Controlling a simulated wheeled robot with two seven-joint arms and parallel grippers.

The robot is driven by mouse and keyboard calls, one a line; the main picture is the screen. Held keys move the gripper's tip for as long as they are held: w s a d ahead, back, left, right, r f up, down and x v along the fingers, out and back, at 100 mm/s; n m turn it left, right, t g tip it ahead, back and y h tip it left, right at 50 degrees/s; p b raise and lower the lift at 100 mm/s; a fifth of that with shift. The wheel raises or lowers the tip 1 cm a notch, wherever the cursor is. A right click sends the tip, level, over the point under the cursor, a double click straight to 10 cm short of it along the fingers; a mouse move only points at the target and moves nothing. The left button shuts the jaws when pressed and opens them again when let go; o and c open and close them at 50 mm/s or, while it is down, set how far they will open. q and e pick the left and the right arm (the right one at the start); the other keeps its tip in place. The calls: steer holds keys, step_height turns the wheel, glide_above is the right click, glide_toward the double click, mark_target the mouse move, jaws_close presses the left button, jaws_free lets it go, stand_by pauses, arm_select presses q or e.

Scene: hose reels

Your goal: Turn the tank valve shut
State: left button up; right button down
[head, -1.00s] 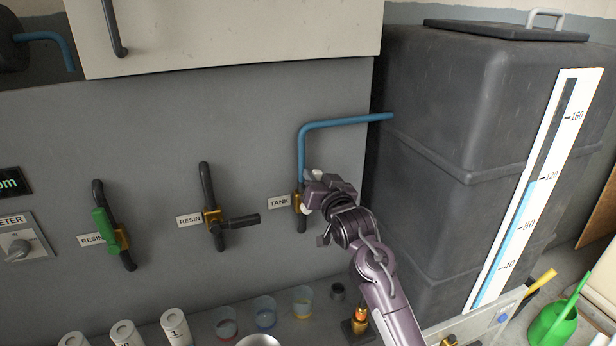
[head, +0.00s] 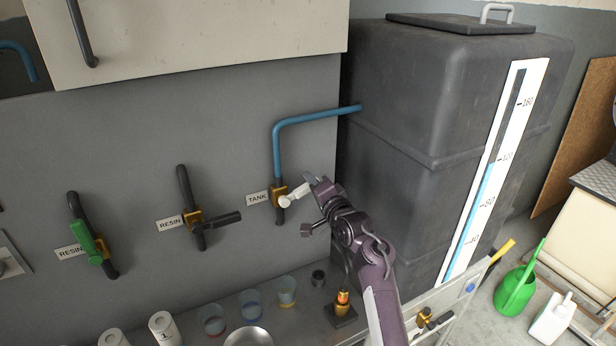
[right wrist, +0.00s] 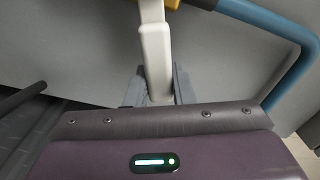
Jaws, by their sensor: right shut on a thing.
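The tank valve has a brass body (head: 278,194) on the wall pipe below the blue pipe, beside the TANK label (head: 257,198). Its white handle (head: 291,202) points out from the body, to the right in the head view. My right gripper (head: 309,190) is at the handle's outer end. In the right wrist view the white handle (right wrist: 155,50) runs down between the two grey fingers (right wrist: 158,88), which are shut on it. The fingers partly hide the handle's end. My left gripper is not in view.
Two resin valves are to the left, one with a green handle (head: 85,240), one with a black handle (head: 222,221). Cups and a bowl (head: 248,337) stand on the shelf below. The big dark tank (head: 400,150) with a level gauge (head: 490,180) is close on the right.

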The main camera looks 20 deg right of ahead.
steer(key=shift+d+f+m+p, duration=0.15)
steer(key=shift+f+m, duration=0.7)
steer(key=shift+m, duration=0.2)
steer(key=shift+d+f+m+p, duration=0.1)
steer(key=shift+f+m+p, duration=0.05)
steer(key=shift+f+m, duration=0.8)
steer(key=shift+r, duration=0.15)
steer(key=c, duration=1.2)
jaws_free()
steer(key=shift+c, duration=0.2)
steer(key=shift+s, duration=0.1)
steer(key=s+b, duration=0.2)
steer(key=s, duration=0.5)
steer(key=shift+s+d, duration=0.2)
steer(key=shift+s, duration=0.1)
